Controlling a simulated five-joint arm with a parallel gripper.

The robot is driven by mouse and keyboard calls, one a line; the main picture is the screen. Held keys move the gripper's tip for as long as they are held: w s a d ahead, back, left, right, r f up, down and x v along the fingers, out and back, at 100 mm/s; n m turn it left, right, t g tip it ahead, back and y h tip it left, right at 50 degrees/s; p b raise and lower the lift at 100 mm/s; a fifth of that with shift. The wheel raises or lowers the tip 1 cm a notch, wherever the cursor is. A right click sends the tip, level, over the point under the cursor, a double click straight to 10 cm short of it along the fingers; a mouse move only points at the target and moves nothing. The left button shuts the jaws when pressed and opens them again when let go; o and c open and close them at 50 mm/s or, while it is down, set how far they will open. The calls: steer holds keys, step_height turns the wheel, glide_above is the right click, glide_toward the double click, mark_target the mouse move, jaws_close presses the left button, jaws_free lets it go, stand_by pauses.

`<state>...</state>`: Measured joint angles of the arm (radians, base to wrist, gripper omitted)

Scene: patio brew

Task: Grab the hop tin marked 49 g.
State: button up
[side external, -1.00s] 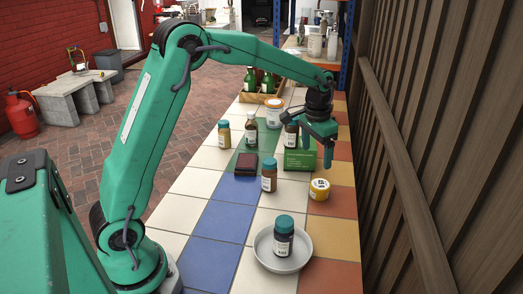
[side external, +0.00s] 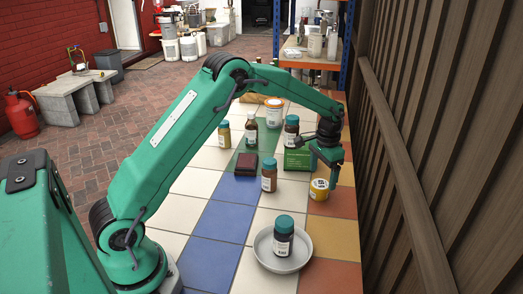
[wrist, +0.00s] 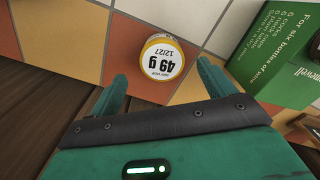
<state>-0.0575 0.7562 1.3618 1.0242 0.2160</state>
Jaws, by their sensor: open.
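The hop tin (wrist: 161,58) shows in the wrist view with a white label reading 49 g and a yellow rim; it appears upside down there. In the side view the tin (side external: 319,190) stands on the tiles near the wooden wall, partly behind my fingers. My gripper (side external: 325,172) is just above the tin, pointing down. In the wrist view my gripper (wrist: 163,85) has its two green fingers spread apart, with the tin ahead between them and nothing held. I cannot tell whether a finger touches the tin.
A green box (side external: 297,159) stands close to the gripper's left and shows in the wrist view (wrist: 275,45). A brown bottle with a teal cap (side external: 269,175) is farther left. A jar (side external: 283,240) stands in a white dish (side external: 305,264) in front. Bare tiles lie right of the dish.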

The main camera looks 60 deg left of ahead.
mark_target(320, 184)
steer(key=shift+f, duration=0.35)
steer(key=shift+f, duration=0.1)
steer(key=shift+a+f, duration=0.2)
steer(key=shift+f, duration=2.3)
steer(key=shift+c, duration=0.2)
steer(key=c, duration=1)
